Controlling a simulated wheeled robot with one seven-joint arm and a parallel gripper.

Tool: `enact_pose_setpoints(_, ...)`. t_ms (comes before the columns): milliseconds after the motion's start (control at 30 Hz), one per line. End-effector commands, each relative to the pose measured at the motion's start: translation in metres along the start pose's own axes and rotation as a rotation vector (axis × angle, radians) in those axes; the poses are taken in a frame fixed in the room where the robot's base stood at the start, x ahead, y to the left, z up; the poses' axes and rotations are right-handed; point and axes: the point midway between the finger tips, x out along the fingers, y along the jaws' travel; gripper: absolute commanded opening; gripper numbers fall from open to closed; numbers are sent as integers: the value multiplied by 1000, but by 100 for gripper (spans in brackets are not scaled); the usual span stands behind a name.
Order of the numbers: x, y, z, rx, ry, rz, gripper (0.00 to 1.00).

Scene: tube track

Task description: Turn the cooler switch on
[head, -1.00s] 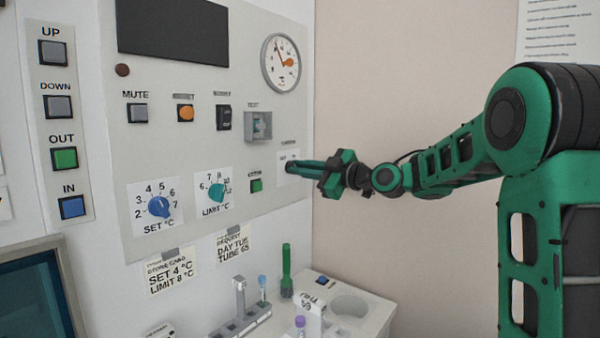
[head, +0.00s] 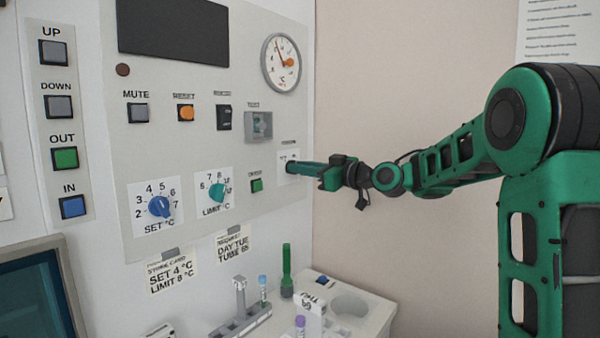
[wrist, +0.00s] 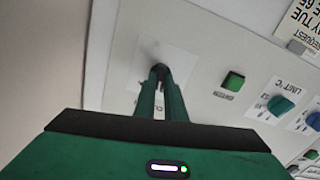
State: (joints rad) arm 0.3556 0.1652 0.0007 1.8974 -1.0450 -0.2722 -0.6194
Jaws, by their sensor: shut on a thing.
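The cooler switch (head: 287,159) is on a white label plate at the lower right of the grey panel, and my gripper's fingers cover most of it. My gripper (head: 291,167) reaches the switch from the right, its fingertips at the plate. In the wrist view, my gripper (wrist: 160,72) has its two green fingers close together on a small dark part in the middle of the white plate (wrist: 178,62). The switch's position marks are largely hidden by the fingers, so I cannot read its setting.
A green button (head: 257,186) and the teal limit knob (head: 216,192) lie left of the switch. A grey box-like control (head: 258,126) and a gauge (head: 281,63) are above. Below are a tube rack (head: 246,322) and a white unit (head: 372,318).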

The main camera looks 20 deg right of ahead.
Motion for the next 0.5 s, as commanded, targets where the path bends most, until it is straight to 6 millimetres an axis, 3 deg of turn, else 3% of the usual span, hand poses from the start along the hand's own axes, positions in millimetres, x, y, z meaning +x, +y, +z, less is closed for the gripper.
enact_pose_setpoints(500, -1, 7, -2, 482, 6, 8, 0)
